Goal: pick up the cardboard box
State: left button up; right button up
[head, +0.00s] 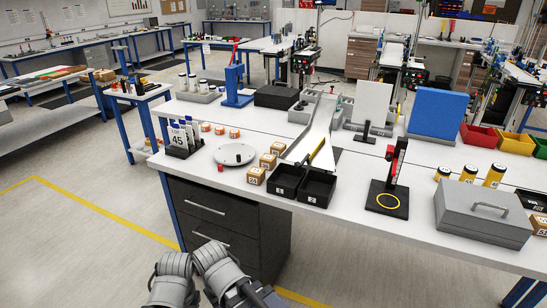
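Several small cardboard boxes with white labels stand on the white workbench. Three form a row left of the black bins: a near box (256,176), a middle box (268,161) and a far box (279,148). Another cardboard box (540,225) is at the right edge, partly cut off. I cannot tell which one the task means. Grey links of my own arms show at the bottom, in front of the bench. Neither gripper can be made out in the head view, and nothing of mine touches a box.
Beside the boxes are a round grey plate (235,154), two black bins (317,188) and a sloping chute (318,132). A black stand (388,198) and a grey case (483,216) are to the right. Dark drawers (218,218) are under the bench. The floor at left is clear.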

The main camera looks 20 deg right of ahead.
aim_at(277, 148)
jog(key=z, duration=0.45)
jog(key=i+j+z, duration=0.1)
jog(key=z, duration=0.35)
jog(key=j+z, duration=0.15)
jog(key=z, duration=0.3)
jog(key=j+z, duration=0.1)
jog(key=z, duration=0.35)
jog(key=j+z, duration=0.1)
jog(key=z, duration=0.35)
jog(key=k+j+z, duration=0.1)
jog(key=j+z, duration=0.2)
jog(key=j, duration=0.2)
jog(key=k+j+z, duration=0.15)
jog(key=j+z, duration=0.2)
jog(key=k+j+z, duration=0.3)
jog(key=j, duration=0.25)
jog(key=k+j+z, duration=0.2)
jog(key=j+z, duration=0.15)
jog(key=k+j, duration=0.9)
jog(key=j, duration=0.15)
